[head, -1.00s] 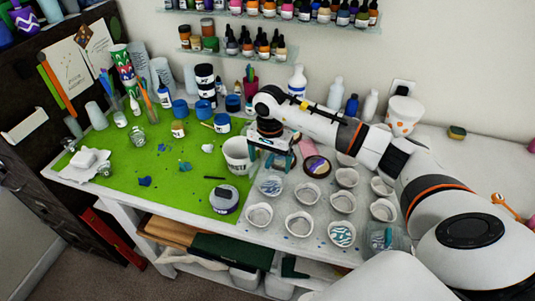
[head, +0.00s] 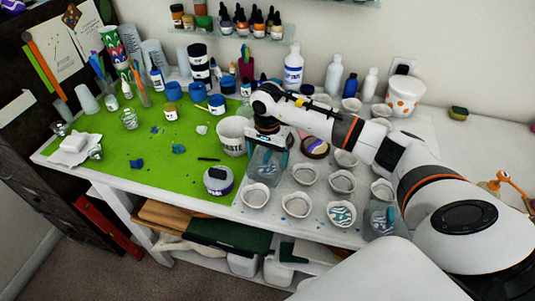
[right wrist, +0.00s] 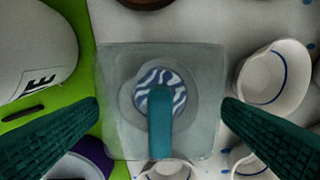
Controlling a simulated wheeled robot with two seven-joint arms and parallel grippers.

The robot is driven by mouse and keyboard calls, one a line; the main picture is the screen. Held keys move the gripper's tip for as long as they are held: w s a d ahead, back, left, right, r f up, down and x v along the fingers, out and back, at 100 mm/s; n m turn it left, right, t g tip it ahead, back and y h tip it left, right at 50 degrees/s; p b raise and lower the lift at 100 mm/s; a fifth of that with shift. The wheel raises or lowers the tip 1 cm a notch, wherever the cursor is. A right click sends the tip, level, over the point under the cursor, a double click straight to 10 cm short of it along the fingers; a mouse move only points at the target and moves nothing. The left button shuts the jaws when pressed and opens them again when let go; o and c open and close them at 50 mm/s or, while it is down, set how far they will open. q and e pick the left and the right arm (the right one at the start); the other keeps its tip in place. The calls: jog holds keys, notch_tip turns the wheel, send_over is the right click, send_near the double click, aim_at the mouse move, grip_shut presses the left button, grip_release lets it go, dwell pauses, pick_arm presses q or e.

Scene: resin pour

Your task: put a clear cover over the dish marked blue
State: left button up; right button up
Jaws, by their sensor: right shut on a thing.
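My right gripper (head: 268,150) points down at the middle of the table. Its teal fingers are spread wide and shut on the sides of a clear square cover (head: 264,168). Whether the cover rests on the table I cannot tell. A second blue-and-white striped dish (head: 341,214) stands uncovered at the front right. Another clear cover (head: 381,222) stands to its right. My left gripper is not in view.
Several empty white dishes stand close around the cover, such as one in front (head: 256,195) and one to the right (head: 342,181). A white waste tub (head: 232,136) is just left of my gripper. A purple-topped round jar (head: 218,180) stands on the green mat (head: 125,170).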

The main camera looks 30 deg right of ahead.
jog(key=shift+f+b, duration=0.3)
jog(key=shift+b, duration=0.05)
dwell(1.0)
jog(key=o, duration=0.7)
jog(key=shift+o, duration=0.2)
jog(key=shift+r, duration=0.1)
notch_tip(320, 180, up, 12)
jog(key=b, duration=0.2)
jog(key=shift+b, duration=0.3)
